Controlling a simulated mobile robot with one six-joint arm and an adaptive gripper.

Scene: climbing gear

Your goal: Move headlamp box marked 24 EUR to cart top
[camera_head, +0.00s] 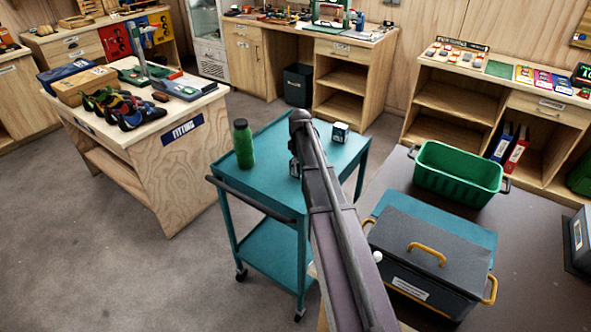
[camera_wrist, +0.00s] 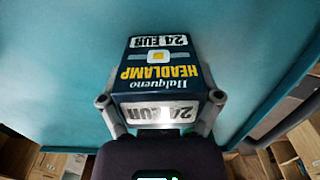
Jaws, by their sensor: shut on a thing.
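The dark blue headlamp box (camera_wrist: 160,75) fills the middle of the wrist view, with yellow HEADLAMP lettering and white 24 EUR labels. My gripper (camera_wrist: 160,102) is shut on it, one finger on each side. Behind it is the teal cart top (camera_wrist: 60,60). In the head view my arm reaches over the cart top (camera_head: 265,165). A small dark box with a white label (camera_head: 294,168) shows just left of my arm, partly hidden; it seems to be the held one. I cannot tell whether it touches the cart top.
A green bottle (camera_head: 243,144) stands on the cart's left side. Another small box (camera_head: 340,132) sits near its far right corner. A green crate (camera_head: 458,174) and a grey lidded box with yellow handles (camera_head: 428,255) stand on the dark table at right. Free cart surface lies between bottle and arm.

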